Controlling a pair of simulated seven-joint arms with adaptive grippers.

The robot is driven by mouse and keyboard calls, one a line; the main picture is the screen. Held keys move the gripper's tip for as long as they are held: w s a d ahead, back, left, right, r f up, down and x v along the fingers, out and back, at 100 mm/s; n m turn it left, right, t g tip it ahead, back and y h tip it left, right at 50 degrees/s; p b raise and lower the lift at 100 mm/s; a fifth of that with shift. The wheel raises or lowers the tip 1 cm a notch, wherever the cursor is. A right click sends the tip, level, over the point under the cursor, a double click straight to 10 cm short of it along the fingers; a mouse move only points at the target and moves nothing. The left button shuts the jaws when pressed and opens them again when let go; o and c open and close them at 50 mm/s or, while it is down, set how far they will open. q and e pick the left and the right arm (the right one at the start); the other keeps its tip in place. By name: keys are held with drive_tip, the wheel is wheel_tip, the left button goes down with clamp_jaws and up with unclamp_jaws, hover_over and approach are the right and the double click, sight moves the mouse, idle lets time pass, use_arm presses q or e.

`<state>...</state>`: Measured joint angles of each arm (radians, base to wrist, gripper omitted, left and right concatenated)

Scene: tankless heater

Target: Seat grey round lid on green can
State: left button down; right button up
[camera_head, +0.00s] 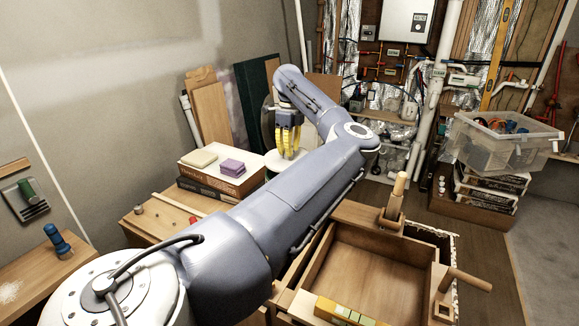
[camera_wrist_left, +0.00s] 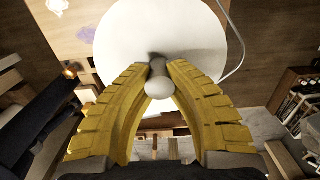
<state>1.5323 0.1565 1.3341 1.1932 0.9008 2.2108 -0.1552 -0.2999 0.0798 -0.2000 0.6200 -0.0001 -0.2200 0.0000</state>
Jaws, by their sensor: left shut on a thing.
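My left gripper (camera_head: 288,143) has yellow ribbed fingers that point down beyond my left forearm. In the left wrist view its fingertips (camera_wrist_left: 158,82) are closed around a small grey knob (camera_wrist_left: 158,70). A broad pale round disc, which looks like the lid (camera_wrist_left: 203,30), lies around and beyond the knob. In the head view only a pale edge of the lid (camera_head: 274,160) shows below the fingers; my arm hides the rest. I cannot make out the green can in either view, nor whether the lid touches anything beneath. My right gripper is not in view.
A box (camera_head: 224,176) with a purple sponge (camera_head: 232,166) stands left of the gripper. A dark green board (camera_head: 256,85) leans on the wall behind. An open wooden drawer (camera_head: 370,285) and a clear bin (camera_head: 500,142) are to the right. A thin cable (camera_wrist_left: 240,50) curves beside the lid.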

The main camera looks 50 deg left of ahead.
sight(288, 161)
use_arm(q)
drive_tip(key=shift+f, duration=0.3)
idle(0.4)
drive_tip(key=shift+f, duration=1.4)
drive_tip(key=shift+f, duration=0.8)
idle(1.2)
drive_tip(key=c, duration=1.3)
unclamp_jaws()
wheel_tip(288, 161, up, 12)
drive_tip(key=shift+w+f, duration=0.1)
drive_tip(key=shift+f, duration=0.15)
drive_tip(key=shift+r, duration=0.3)
